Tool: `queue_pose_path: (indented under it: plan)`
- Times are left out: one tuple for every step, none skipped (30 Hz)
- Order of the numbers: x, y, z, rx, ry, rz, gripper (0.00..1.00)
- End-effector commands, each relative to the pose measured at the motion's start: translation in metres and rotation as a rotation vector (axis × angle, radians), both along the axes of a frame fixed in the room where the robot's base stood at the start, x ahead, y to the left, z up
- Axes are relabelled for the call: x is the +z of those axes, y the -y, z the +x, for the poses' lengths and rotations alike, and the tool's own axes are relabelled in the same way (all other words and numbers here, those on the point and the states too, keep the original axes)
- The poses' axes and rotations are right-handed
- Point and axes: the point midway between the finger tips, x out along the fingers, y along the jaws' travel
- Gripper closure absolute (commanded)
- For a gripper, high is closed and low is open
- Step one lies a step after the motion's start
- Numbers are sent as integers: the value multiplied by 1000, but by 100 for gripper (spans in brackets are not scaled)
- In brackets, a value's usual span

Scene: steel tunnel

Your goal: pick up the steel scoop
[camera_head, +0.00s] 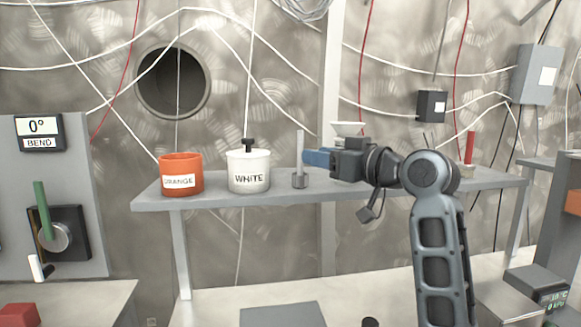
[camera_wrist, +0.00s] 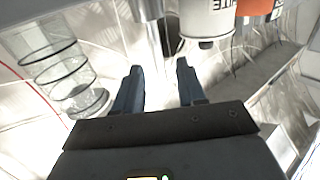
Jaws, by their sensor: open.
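What looks like the steel scoop (camera_head: 299,161) stands upright on the grey shelf (camera_head: 225,197), a thin handle rising from a small block-like lower end. In the wrist view, which is turned upside down, its handle (camera_wrist: 155,42) shows just beyond the gap between my fingertips. My gripper (camera_head: 308,158) has blue fingers pointing left, just right of the handle. In the wrist view my gripper (camera_wrist: 158,66) is open and empty, with the handle roughly lined up with the gap. I cannot tell whether any finger touches it.
The white pot (camera_head: 248,171) with a black knob stands close left of the scoop, and the orange pot (camera_head: 182,174) is farther left. A clear ringed cylinder (camera_wrist: 62,70) is at the left of the wrist view. A red rod (camera_head: 469,148) stands right of my arm.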

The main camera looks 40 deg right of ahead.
Motion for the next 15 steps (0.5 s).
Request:
queue_pose_path:
  plan:
    - [2, -1, 6, 3, 0, 0, 60]
    - [1, -1, 10, 3, 0, 0, 60]
    - [1, -1, 13, 4, -1, 0, 60]
    - [2, -1, 16, 4, -1, -1, 60]
    - [2, 0, 19, 3, -1, -1, 60]
    - [3, 1, 23, 3, -1, 0, 60]
    - [4, 1, 27, 3, -1, 0, 60]
    - [5, 2, 31, 3, -2, 0, 60]
    - [6, 3, 37, 2, -1, 0, 60]
    - [7, 4, 42, 2, -1, 0, 60]
    - [7, 4, 46, 3, -2, 0, 60]
    - [6, 4, 52, 3, -1, 0, 60]
    - [5, 4, 55, 4, -2, 0, 60]
    - [5, 4, 59, 4, -2, 0, 60]
    - [5, 4, 62, 4, -1, 0, 60]
